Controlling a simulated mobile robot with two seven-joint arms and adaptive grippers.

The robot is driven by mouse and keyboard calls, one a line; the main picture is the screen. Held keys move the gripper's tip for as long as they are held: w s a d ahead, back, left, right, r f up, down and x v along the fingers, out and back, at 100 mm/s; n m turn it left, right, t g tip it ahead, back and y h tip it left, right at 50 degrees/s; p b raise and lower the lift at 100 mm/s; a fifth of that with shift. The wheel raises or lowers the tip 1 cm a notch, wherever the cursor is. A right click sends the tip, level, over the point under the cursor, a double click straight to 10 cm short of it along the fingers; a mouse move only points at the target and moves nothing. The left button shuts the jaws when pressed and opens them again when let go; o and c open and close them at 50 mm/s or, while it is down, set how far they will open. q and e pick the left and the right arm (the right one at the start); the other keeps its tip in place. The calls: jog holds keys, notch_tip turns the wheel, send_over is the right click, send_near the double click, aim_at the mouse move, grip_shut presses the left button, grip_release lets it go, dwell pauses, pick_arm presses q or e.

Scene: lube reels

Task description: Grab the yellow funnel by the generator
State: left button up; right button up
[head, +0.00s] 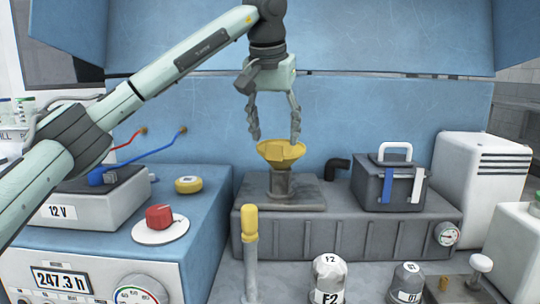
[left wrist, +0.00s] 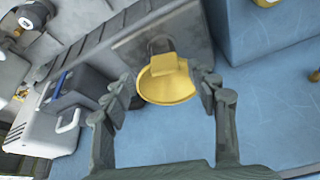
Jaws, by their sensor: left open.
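The yellow funnel (head: 281,153) sits upright on a dark grey stand on top of the grey tank in the head view. My left gripper (head: 273,138) is open and points down just above the funnel, with one finger to each side of its rim. In the left wrist view the funnel (left wrist: 166,80) shows between the two open fingers of my left gripper (left wrist: 165,85). The funnel does not look gripped. Whether a finger touches the rim, I cannot tell. My right gripper is in neither view.
The grey tank (head: 340,235) has a black elbow pipe (head: 337,165) and a dark box with a white handle (head: 388,183) to the right of the funnel. A yellow-capped post (head: 250,222) stands in front. A blue wall (head: 350,120) is close behind.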

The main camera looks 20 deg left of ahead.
aim_at(273, 151)
pick_arm(q)
jog(key=x, duration=0.8)
jog(key=shift+s+a, duration=0.1)
jog(key=shift+a, duration=0.2)
jog(key=shift+r, duration=0.1)
jog(key=c, duration=1.3)
